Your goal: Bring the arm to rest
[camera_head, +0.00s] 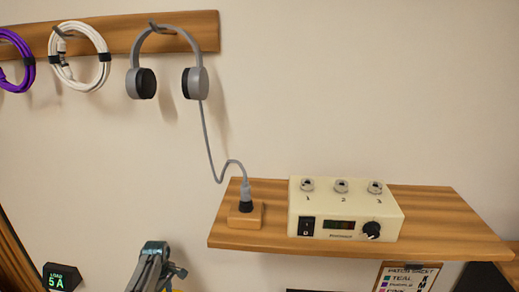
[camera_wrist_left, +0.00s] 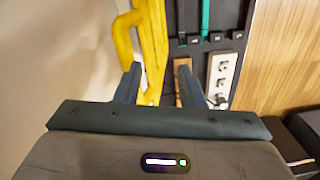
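In the left wrist view my left gripper (camera_wrist_left: 158,68) has its two dark fingers apart. A yellow cable-like thing (camera_wrist_left: 152,35) shows between and beyond them; I see no clear grip on it. In the head view a blue-grey metal part (camera_head: 153,266) rises at the bottom edge; I cannot tell whether it is part of my arm. My right gripper is in neither view.
A wooden shelf (camera_head: 455,222) holds a cream amp box (camera_head: 345,212) and a small wooden block (camera_head: 245,214) with a plug. Grey headphones (camera_head: 167,67), a white cable (camera_head: 103,72) and a purple cable (camera_head: 30,72) hang on the rail (camera_head: 205,30). A card (camera_head: 408,277) hangs below the shelf.

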